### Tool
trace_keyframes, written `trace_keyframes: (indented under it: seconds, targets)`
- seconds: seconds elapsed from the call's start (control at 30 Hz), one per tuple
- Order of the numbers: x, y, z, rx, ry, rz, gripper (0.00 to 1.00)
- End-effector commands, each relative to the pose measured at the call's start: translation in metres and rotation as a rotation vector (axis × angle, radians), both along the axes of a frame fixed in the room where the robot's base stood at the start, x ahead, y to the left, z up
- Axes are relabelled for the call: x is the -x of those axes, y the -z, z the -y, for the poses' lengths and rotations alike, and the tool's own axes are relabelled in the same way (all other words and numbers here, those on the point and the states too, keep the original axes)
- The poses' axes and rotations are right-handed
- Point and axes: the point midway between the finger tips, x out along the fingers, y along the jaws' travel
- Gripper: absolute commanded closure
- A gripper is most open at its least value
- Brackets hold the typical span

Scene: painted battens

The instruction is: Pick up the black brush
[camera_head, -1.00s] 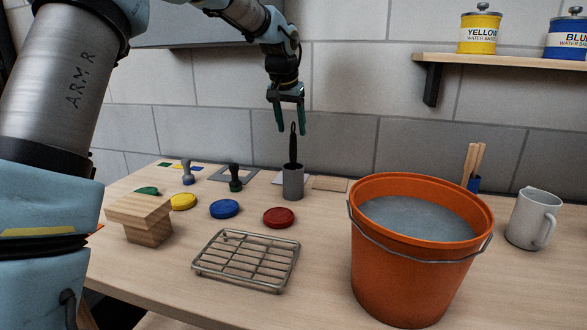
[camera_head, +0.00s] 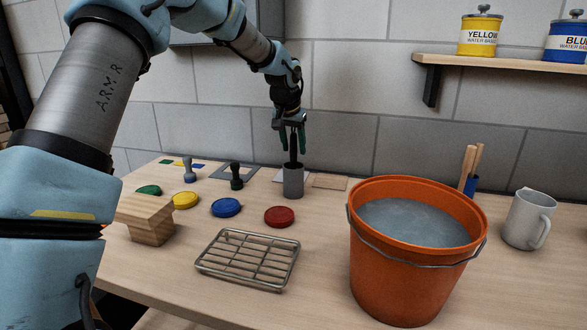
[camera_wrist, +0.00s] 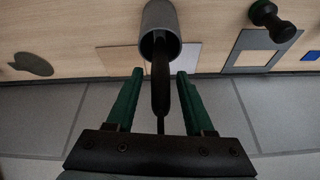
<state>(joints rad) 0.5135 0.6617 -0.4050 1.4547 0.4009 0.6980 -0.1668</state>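The black brush (camera_head: 294,150) stands upright in a grey cylindrical holder (camera_head: 293,182) at the back middle of the table. My gripper (camera_head: 292,146) points down over the holder, with its green fingers on either side of the brush's upper handle. In the wrist view, the brush handle (camera_wrist: 160,90) runs between the two open fingers, with a gap on each side. The holder (camera_wrist: 160,20) shows beyond the fingertips. The brush's lower end is hidden inside the holder.
A red paint lid (camera_head: 279,217) lies just in front of the holder. A dark stamp (camera_head: 236,176) stands left of it. An orange bucket (camera_head: 400,285) stands at front right, and a wire rack (camera_head: 248,258) at front middle. The wall is close behind.

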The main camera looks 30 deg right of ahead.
Motion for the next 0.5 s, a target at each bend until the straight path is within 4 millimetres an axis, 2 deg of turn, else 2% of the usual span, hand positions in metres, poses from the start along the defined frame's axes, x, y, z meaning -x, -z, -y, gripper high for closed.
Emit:
trace_keyframes:
  seconds: [0.07, 0.43, 0.5]
  targets:
    - [0.0001, -0.0002, -0.0001, 0.000, 0.000, 0.000, 0.57]
    - [0.0000, -0.0004, -0.0001, 0.000, 0.000, 0.000, 0.99]
    - [0.0000, -0.0004, -0.0001, 0.000, 0.000, 0.000, 1.00]
